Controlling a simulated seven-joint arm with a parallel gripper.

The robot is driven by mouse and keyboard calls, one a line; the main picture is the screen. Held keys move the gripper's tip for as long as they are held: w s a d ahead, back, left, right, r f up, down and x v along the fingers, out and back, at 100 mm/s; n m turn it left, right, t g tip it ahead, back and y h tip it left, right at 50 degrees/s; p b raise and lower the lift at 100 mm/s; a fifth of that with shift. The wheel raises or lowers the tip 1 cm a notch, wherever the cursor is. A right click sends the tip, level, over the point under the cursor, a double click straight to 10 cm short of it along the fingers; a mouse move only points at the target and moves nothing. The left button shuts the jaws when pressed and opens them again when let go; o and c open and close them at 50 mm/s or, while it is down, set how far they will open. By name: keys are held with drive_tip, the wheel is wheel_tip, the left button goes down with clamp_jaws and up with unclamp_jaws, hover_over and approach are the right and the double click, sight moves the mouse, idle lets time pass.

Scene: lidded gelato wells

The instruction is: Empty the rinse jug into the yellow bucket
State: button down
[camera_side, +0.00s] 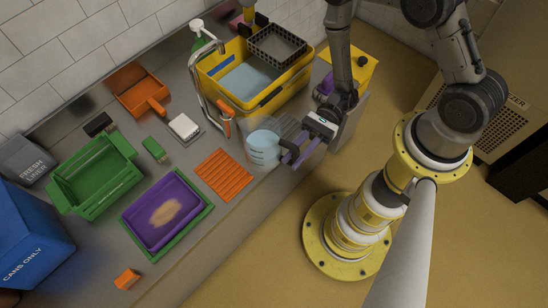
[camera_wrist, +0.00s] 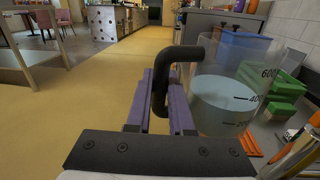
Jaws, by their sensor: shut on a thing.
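The rinse jug (camera_side: 262,150) is clear, with pale blue liquid in it. In the wrist view the jug (camera_wrist: 232,112) stands roughly upright, with black marks and the liquid near the 400 mark. My gripper (camera_side: 292,152) has purple fingers, shut on the jug's black handle (camera_wrist: 190,54); the gripper also shows in the wrist view (camera_wrist: 160,98). Jug and gripper are at the counter's front edge; I cannot tell whether the jug's base touches the counter. The large yellow bucket (camera_side: 214,87) is behind them, with pale blue in its bottom.
A dark crate (camera_side: 277,47) sits across the bucket's back rim. A curved metal tap (camera_side: 193,80) stands at its left. An orange rack (camera_side: 223,175), a white-topped block (camera_side: 184,126) and a purple tray (camera_side: 140,212) lie to the left.

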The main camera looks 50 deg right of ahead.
drive_tip(key=shift+s+d+r, duration=0.2)
drive_tip(key=shift+d, duration=0.1)
drive_tip(key=w+d+r+m+t, duration=0.35)
drive_tip(key=w+d+t, duration=0.4)
drive_tip(key=d, duration=0.25)
drive_tip(key=w+d+r+m+g+h, duration=0.1)
drive_tip(key=w+r+m+g+h, duration=0.1)
drive_tip(key=w+r+m, duration=0.5)
drive_tip(key=shift+w+m+g, duration=0.55)
drive_tip(key=shift+w+m, duration=0.95)
drive_tip(key=shift+m, duration=1.55)
drive_tip(key=shift+w+d+r+m+g+h, duration=0.1)
drive_tip(key=shift+w+r+m+g, duration=0.05)
drive_tip(key=shift+w+m, duration=0.4)
drive_tip(key=shift+w+d+r+m+g+h, duration=0.15)
drive_tip(key=shift+w+m, duration=0.25)
drive_tip(key=shift+w, duration=0.3)
drive_tip(key=shift+w+a+r+m+g+h, duration=0.1)
drive_tip(key=shift+w+r+m, duration=0.05)
drive_tip(key=shift+w+m, duration=0.4)
drive_tip(key=shift+w, duration=0.2)
